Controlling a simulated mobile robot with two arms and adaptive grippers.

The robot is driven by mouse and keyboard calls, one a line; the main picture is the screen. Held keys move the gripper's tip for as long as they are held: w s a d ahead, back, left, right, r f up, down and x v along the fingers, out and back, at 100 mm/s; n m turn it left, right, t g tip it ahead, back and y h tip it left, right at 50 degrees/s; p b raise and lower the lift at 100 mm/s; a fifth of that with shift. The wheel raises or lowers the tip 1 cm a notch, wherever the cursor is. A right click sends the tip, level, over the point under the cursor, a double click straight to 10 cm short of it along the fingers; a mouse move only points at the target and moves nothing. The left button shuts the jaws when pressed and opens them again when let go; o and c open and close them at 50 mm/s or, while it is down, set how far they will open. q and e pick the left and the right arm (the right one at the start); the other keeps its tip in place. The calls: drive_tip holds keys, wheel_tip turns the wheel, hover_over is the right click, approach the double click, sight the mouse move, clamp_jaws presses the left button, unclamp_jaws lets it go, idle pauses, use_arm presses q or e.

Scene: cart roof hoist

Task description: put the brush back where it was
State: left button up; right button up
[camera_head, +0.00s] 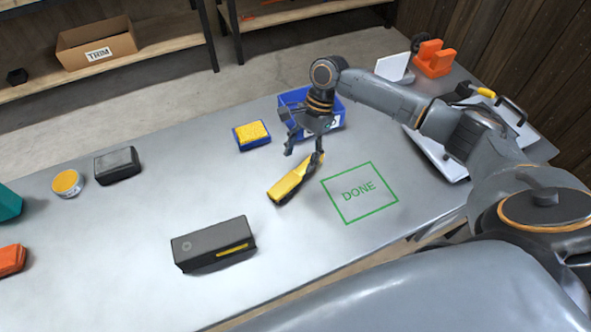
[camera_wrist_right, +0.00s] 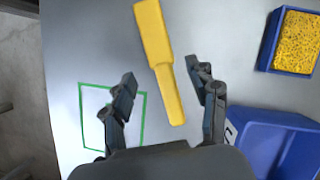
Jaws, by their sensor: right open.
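The yellow brush (camera_head: 290,184) lies on the grey table, left of the green DONE square (camera_head: 360,192). Its narrow handle end points toward my right gripper. My right gripper (camera_head: 303,154) is open at the handle end. In the right wrist view the brush (camera_wrist_right: 155,35) shows with its handle between the two spread fingers (camera_wrist_right: 160,80), with gaps on both sides. I cannot tell the height of the fingers above the table. The DONE square also shows in the right wrist view (camera_wrist_right: 82,118). My left gripper is not in view.
A blue bin (camera_head: 335,107) stands behind my right gripper, and a blue tray with a yellow sponge (camera_head: 252,134) is left of it. A black box (camera_head: 213,245) is at the front. A dark block (camera_head: 117,165) and a round tin (camera_head: 67,183) stand left. The table's middle-left is clear.

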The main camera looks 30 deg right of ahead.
sight(305, 165)
drive_tip(key=v, duration=0.5)
idle(0.4)
